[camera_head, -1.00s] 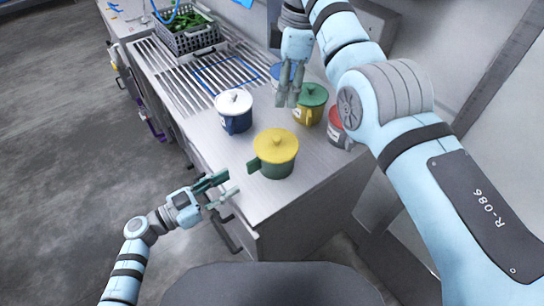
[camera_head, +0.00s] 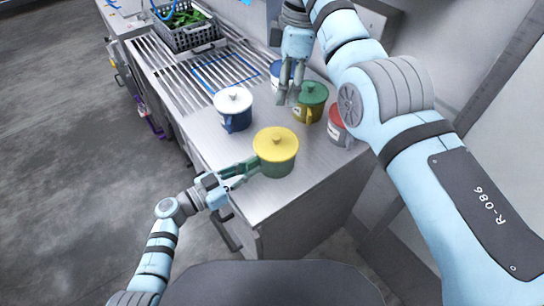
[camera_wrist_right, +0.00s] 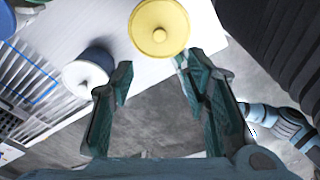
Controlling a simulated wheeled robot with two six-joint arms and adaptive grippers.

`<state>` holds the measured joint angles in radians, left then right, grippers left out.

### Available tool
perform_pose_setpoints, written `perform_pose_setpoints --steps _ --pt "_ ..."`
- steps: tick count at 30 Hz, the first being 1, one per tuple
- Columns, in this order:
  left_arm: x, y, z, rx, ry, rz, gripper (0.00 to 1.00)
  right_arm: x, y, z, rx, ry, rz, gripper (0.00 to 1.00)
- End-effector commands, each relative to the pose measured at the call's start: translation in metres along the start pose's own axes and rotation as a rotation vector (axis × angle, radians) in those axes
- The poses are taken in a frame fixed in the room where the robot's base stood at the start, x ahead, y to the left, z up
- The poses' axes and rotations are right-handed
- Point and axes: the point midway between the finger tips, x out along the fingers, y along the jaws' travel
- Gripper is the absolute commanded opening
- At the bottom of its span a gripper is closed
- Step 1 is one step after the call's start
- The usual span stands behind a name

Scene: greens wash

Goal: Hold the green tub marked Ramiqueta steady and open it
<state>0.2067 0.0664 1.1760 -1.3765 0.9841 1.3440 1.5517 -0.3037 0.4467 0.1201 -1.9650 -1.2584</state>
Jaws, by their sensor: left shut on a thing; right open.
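The green tub (camera_head: 277,168) stands upright near the counter's front corner, with its yellow lid (camera_head: 275,143) and round knob on top. No marking on it is readable from here. My left gripper (camera_head: 245,168) is shut on the tub's side handle, at the left of the body. My right gripper (camera_head: 287,97) is open and empty, pointing down above the back of the counter, apart from the yellow lid. In the right wrist view the yellow lid (camera_wrist_right: 159,28) shows at the top, beyond the open fingers (camera_wrist_right: 152,75).
A blue tub with white lid (camera_head: 234,108), a yellow tub with green lid (camera_head: 312,97) and a grey tub with red lid (camera_head: 339,125) stand close by. Another blue tub (camera_head: 276,74) is partly hidden behind my right gripper.

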Motion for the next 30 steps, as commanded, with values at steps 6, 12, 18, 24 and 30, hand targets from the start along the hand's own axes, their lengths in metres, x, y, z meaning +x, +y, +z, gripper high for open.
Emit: perform_pose_setpoints --steps 6,12,18,24,30 --pt "-0.001 0.0 0.001 -0.001 -0.003 -0.001 0.0 0.004 0.002 0.0 -0.005 0.018 0.004 0.42" --pt "-0.001 0.0 0.001 -0.001 -0.003 -0.001 0.0 0.066 0.037 0.001 -0.079 0.358 0.139 0.42" --pt "-0.001 0.0 0.002 -0.001 -0.003 -0.001 0.0 0.123 0.041 0.056 -0.122 0.807 0.626 0.42" --pt "-0.001 0.0 0.003 -0.001 -0.006 -0.001 0.0 0.134 -0.045 0.096 0.182 1.104 0.798 0.42" --pt "-0.001 0.0 0.002 -0.001 -0.005 0.0 0.0 0.14 -0.095 0.099 0.548 1.305 0.64 0.42"
